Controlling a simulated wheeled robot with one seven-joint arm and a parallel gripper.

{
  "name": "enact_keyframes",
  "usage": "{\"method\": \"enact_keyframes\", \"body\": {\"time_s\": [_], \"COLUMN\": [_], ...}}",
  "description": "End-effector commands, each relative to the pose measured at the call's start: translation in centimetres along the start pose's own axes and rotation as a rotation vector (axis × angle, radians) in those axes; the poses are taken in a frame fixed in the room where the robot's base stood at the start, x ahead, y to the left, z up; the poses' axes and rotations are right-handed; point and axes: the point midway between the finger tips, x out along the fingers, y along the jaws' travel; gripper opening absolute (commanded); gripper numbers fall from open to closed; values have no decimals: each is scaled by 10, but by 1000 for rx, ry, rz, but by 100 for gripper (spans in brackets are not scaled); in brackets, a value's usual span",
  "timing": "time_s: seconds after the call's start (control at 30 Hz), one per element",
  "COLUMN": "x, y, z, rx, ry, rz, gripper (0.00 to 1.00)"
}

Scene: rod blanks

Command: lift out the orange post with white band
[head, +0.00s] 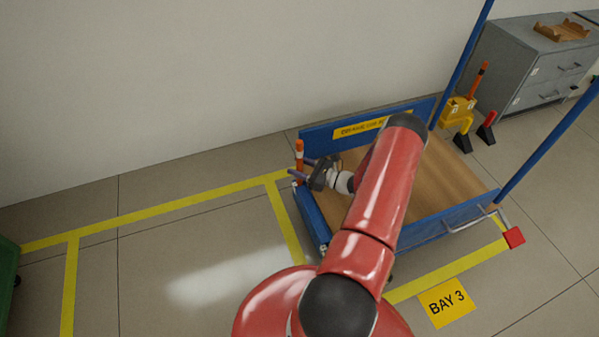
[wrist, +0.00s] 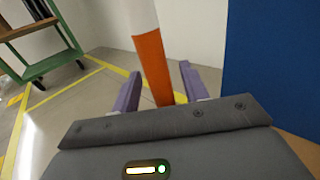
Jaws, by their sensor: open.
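The orange post with white band (head: 299,159) stands upright at the left corner of the blue cart (head: 312,212). In the wrist view the post (wrist: 154,68) shows its white band above and orange below, and it rises between the two purple fingers. My gripper (head: 303,168) is open at the post, with a finger on each side; the wrist view shows the open gripper (wrist: 158,82) too. A gap shows beside the post on each side in that view. The post's lower end is hidden behind the gripper body in the wrist view.
The cart has a wooden deck (head: 455,175), blue side boards and tall blue poles (head: 550,140). A yellow holder (head: 458,111) with another orange post (head: 480,80) stands behind it, near a grey cabinet (head: 520,65). A green trolley (wrist: 45,55) stands left. The floor left of the cart is clear.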

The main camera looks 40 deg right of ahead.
Motion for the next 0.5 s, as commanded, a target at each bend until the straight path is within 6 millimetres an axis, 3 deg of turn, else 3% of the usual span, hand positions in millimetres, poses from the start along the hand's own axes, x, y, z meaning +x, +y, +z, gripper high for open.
{"method": "enact_keyframes", "body": {"time_s": [0.17,0.4,0.5], "x": [0,0,0], "y": [0,0,0], "z": [0,0,1], "rx": [0,0,-1], "ry": [0,0,-1], "rz": [-1,-1,-1], "gripper": [43,12,8]}}
